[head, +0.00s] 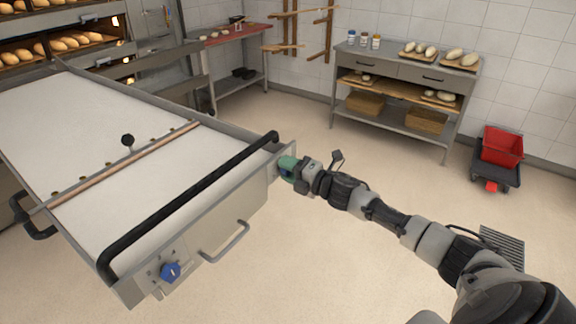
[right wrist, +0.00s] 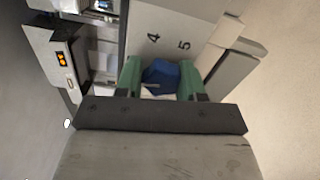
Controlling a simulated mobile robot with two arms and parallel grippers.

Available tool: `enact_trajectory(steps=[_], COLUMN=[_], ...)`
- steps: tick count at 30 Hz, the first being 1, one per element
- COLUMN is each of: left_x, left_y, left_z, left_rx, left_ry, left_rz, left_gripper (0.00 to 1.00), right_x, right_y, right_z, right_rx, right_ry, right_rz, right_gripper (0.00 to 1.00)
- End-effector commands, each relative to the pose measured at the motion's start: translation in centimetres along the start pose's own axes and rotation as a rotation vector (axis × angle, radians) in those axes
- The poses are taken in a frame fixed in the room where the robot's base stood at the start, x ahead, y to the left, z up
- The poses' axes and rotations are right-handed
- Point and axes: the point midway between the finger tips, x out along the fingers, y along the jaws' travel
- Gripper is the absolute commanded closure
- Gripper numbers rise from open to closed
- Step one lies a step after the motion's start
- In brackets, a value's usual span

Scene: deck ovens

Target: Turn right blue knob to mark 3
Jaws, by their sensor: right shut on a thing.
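The right blue knob (right wrist: 160,75) sits between the two green fingers of my right gripper (head: 288,167) in the right wrist view. The gripper is shut on it, at the right end of the loader's front panel. Marks 4 and 5 show on the panel (right wrist: 170,28) beyond the knob; mark 3 is not visible. I cannot tell which mark the knob points to. In the head view the fingers largely hide this knob. Another blue knob (head: 171,272) is at the left end of the loader's front and stands free. My left gripper is not in view.
The loader's white bed (head: 85,120) fills the left, with a black bar (head: 185,200) and a metal handle (head: 228,243) along its front. A steel table (head: 405,72) with loaves stands at the back. A red crate (head: 502,146) is at right. The floor between is clear.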

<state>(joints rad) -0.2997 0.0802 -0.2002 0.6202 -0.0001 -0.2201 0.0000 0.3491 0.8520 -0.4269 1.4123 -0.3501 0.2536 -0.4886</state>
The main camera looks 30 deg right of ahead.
Motion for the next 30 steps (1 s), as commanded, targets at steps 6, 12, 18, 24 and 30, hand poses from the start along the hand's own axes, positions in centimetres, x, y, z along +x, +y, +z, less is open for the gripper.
enact_trajectory(steps=[6,12,18,24,30], left_x=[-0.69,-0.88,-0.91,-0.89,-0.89], left_y=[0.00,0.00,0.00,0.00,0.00], left_z=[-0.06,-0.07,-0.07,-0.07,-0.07], left_rx=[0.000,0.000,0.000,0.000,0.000], left_ry=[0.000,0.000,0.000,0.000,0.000], left_rz=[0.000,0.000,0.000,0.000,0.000], left_gripper=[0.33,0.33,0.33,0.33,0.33], right_x=[-0.03,-0.03,-0.03,-0.03,-0.03], right_y=[-0.03,-0.11,-0.16,-0.18,-0.16], right_z=[-0.01,0.00,-0.01,-0.02,-0.01], right_rx=[0.105,0.154,0.168,0.168,0.167], right_ry=[0.001,0.000,0.000,0.000,0.000], right_rz=[-0.002,-0.002,-0.002,-0.003,-0.002], right_gripper=[0.85,0.85,0.85,0.85,0.45])
